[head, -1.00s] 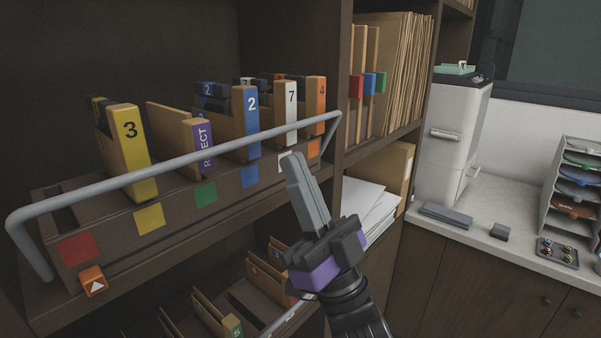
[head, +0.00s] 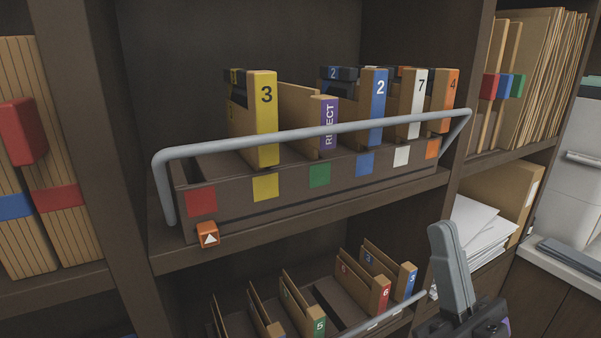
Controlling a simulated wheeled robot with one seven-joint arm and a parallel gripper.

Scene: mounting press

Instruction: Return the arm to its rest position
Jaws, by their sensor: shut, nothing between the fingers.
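My gripper (head: 446,235) is at the lower right of the head view, in front of the shelves. Its grey fingers are together, pointing up, with nothing between them. It stands apart from the upper tray, to the right of and in front of the lower tray. The lower edge of the picture cuts off the rest of my arm.
An upper shelf tray (head: 225,200) with a grey rail (head: 290,139) holds numbered folders. A lower tray (head: 327,297) holds more folders, its own rail close to my gripper. White papers (head: 478,225) lie behind my gripper. A counter (head: 560,254) is at right.

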